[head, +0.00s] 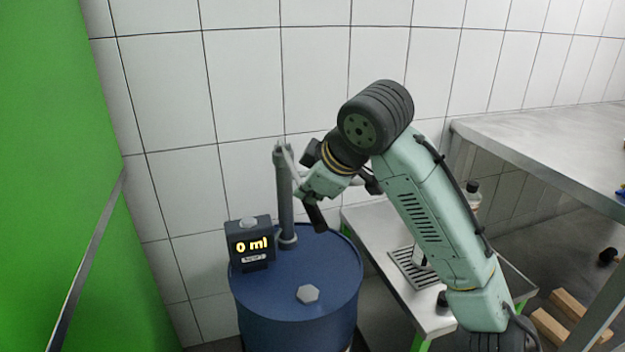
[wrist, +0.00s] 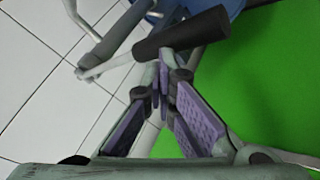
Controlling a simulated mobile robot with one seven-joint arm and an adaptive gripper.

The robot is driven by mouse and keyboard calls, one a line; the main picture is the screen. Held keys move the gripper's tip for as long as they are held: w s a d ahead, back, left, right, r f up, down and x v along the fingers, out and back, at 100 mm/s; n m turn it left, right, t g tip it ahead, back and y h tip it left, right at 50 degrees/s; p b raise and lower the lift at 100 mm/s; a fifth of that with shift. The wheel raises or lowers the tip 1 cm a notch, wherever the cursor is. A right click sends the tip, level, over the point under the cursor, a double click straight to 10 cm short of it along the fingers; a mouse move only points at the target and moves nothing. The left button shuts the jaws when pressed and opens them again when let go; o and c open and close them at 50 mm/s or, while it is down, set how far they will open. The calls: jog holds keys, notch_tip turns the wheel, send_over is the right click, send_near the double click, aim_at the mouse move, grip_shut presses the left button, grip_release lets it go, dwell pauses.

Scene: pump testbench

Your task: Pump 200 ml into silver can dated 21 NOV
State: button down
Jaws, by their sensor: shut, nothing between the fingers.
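The blue drum (head: 300,270) carries a grey pump column (head: 285,200) and a display (head: 252,246) that reads "0 ml". The pump lever's black grip (head: 316,218) hangs in front of the column; in the wrist view the black grip (wrist: 182,33) lies just beyond the fingertips. My gripper (head: 308,190) is at the pump lever in the head view. In the wrist view my gripper (wrist: 162,85) has its purple-padded fingers together and empty, close to the grip; I cannot tell whether they touch it. No silver can or date label can be made out.
A low steel table (head: 375,225) with a drip grate (head: 405,268) stands right of the drum, partly hidden by my arm. A bottle (head: 473,194) stands behind the arm. A higher steel worktop (head: 560,145) is at right. A green panel (head: 45,120) closes the left.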

jog(key=shift+s+f+b, duration=0.2)
jog(key=shift+f+b, duration=0.95)
jog(key=shift+f, duration=0.65)
dwell(1.2)
jog(key=shift+r, duration=0.1)
dwell(0.5)
notch_tip(320, 180, up, 10)
jog(key=w+p, duration=0.1)
jog(key=p, duration=0.8)
dwell(0.5)
jog(key=shift+a, duration=0.1)
notch_tip(320, 180, up, 5)
jog(key=p, duration=0.5)
send_over(309, 208)
jog(key=w, duration=0.1)
jog(key=shift+a, duration=0.15)
dwell(0.4)
